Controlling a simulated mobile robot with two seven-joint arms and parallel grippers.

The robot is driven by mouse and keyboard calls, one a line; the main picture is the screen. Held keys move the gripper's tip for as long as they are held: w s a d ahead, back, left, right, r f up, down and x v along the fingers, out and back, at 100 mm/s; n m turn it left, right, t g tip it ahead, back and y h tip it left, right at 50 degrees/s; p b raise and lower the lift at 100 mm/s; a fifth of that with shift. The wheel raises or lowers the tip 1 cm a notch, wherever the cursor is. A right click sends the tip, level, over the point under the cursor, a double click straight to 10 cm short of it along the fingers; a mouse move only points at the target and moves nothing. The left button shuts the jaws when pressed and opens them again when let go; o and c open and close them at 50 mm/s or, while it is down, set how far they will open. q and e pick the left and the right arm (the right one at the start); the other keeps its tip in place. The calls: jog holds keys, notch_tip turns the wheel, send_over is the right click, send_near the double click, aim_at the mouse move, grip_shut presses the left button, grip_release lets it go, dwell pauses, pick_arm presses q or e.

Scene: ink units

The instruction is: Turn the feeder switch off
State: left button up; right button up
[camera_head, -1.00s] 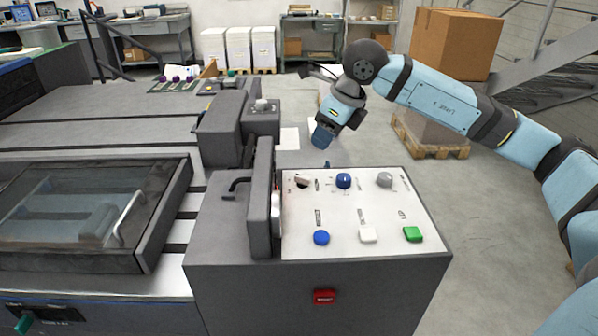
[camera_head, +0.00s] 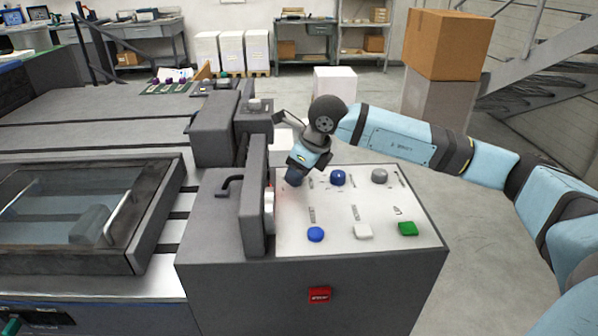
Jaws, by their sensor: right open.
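The control panel (camera_head: 335,210) is a white sloped plate on top of a dark grey cabinet. Its back row has a blue knob (camera_head: 338,178) and a grey knob (camera_head: 379,176); the back-left switch is hidden behind my gripper. Its front row has a blue button (camera_head: 316,234), a white button (camera_head: 363,231) and a green button (camera_head: 408,229). The labels are too small to read, so I cannot tell which is the feeder switch. My right gripper (camera_head: 293,178) is open, pointing down at the back-left corner of the panel; contact cannot be seen. My left gripper is not in view.
A red switch (camera_head: 319,295) sits on the cabinet's front. A dark upright block (camera_head: 255,195) stands close along the panel's left edge. A glass-lidded machine bay (camera_head: 65,205) lies left. Boxes (camera_head: 447,45) stand behind on the right.

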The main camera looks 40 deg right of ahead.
grip_shut()
jog(key=shift+n, duration=0.3)
jog(key=n+y, duration=0.1)
jog(key=n, duration=0.1)
jog(key=n+g, duration=0.1)
jog(key=n, duration=0.2)
jog(key=shift+w+d+n+g+y, duration=0.15)
jog(key=shift+n+g+y, duration=0.15)
jog(key=shift+y, duration=0.1)
jog(key=n+g, duration=0.2)
jog(key=n, duration=0.3)
jog(key=shift+w+n, duration=0.15)
jog(key=shift+n, duration=0.15)
grip_release()
jog(key=shift+d+r, duration=0.1)
